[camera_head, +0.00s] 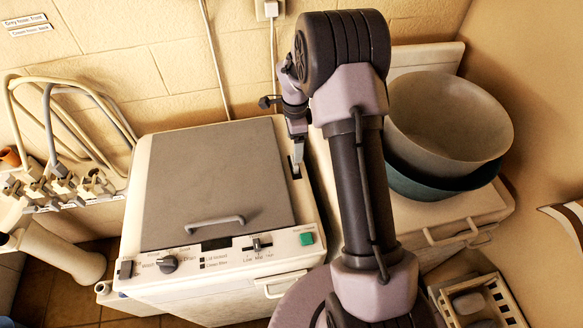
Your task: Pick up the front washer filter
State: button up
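The washer (225,262) is a white top-loader with a grey lid (220,180), shut, and a bar handle at the lid's front edge. A small dark slot (291,168) lies in its top, right of the lid. My gripper (297,158) points down at this slot, its tip at or just above it. My arm hides part of the gripper, and it is too small to tell whether it is open or holds anything. I cannot make out a washer filter; any filter at the slot is hidden or too small to tell.
Grey and cream hoses with taps (62,188) hang at the left. A beige basin (450,115) sits in a teal basin (440,183) on the right-hand unit. A slatted crate (482,302) stands at lower right. My arm crosses the middle of the view.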

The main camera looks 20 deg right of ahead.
aim_at(294, 173)
jog(key=f, duration=1)
jog(key=shift+w+d, duration=0.15)
jog(key=shift+w, duration=0.1)
grip_shut()
